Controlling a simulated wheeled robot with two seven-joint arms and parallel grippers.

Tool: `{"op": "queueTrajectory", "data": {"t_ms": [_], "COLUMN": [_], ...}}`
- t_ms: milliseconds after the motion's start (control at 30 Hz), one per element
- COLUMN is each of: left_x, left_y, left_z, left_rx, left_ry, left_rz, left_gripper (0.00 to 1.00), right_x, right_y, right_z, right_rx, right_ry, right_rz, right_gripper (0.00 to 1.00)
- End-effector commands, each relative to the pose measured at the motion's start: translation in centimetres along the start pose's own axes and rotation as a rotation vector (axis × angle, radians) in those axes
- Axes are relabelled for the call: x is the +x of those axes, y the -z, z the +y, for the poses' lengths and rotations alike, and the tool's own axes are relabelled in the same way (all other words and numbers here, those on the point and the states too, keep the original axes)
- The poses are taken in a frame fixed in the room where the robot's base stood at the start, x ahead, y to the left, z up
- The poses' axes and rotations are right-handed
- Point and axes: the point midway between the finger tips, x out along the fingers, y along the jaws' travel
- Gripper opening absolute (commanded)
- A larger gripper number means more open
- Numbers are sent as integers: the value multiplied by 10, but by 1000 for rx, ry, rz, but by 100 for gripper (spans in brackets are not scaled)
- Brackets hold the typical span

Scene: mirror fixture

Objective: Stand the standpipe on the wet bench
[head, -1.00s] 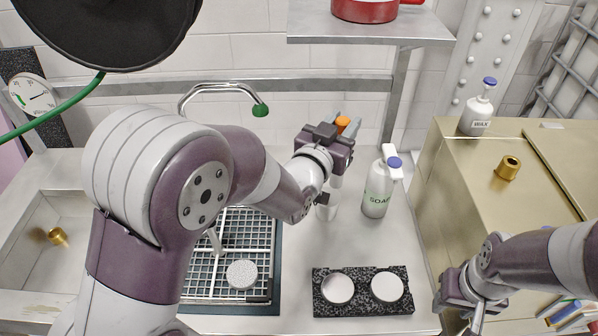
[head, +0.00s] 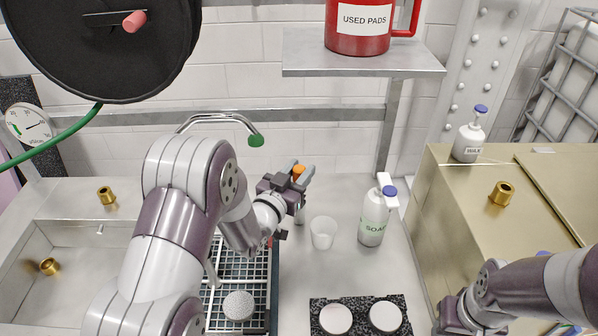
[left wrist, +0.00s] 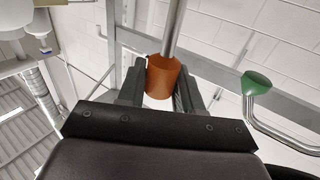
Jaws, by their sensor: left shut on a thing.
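The standpipe, a grey tube with an orange top (head: 299,170), is held by my left gripper (head: 294,182). In the left wrist view my left gripper (left wrist: 158,85) is shut on its orange part (left wrist: 162,77), and the grey tube (left wrist: 174,28) runs on from there. In the head view the tube looks about upright; the gripper hides part of it, and its lower end's contact with the bench is unclear. The wet bench (head: 288,290) is the pale worktop below. My right gripper (head: 452,316) is low at the right, its fingers hard to make out.
A white cup (head: 322,232) stands just right of the standpipe, with a soap bottle (head: 373,220) beyond. A drain grid (head: 254,268) lies left. A black block with two white discs (head: 360,305) is in front. A tap (head: 255,140) and shelf (head: 365,65) are behind.

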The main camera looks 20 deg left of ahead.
Motion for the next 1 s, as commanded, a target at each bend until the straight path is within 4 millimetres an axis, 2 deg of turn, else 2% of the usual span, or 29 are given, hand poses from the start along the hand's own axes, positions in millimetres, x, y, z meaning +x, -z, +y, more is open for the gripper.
{"op": "queueTrajectory", "data": {"t_ms": [67,100,167,433,500,567,667,900,1000], "left_x": [0,0,0,0,0,-6,-27,-89,-106], "left_y": [-4,-4,-3,-2,3,0,0,0,0], "left_z": [0,0,0,0,0,0,0,-1,-1], "left_rx": [0,0,0,0,0,0,0,0,0], "left_ry": [0,0,0,0,0,1,2,3,3], "left_rz": [0,0,-1,0,0,-1,-1,-1,-1], "left_gripper": [0,41,60,60,60,60,60,60,60], "right_x": [4,4,3,2,-3,0,3,8,9], "right_y": [-1,0,0,0,0,0,0,-1,-1], "right_z": [0,0,0,0,0,0,0,0,0], "right_rx": [0,0,0,0,0,0,0,0,0], "right_ry": [0,0,0,0,0,0,0,0,0], "right_rz": [0,0,0,0,0,0,0,0,0], "right_gripper": [43,43,43,43,43,43,43,43,43]}}
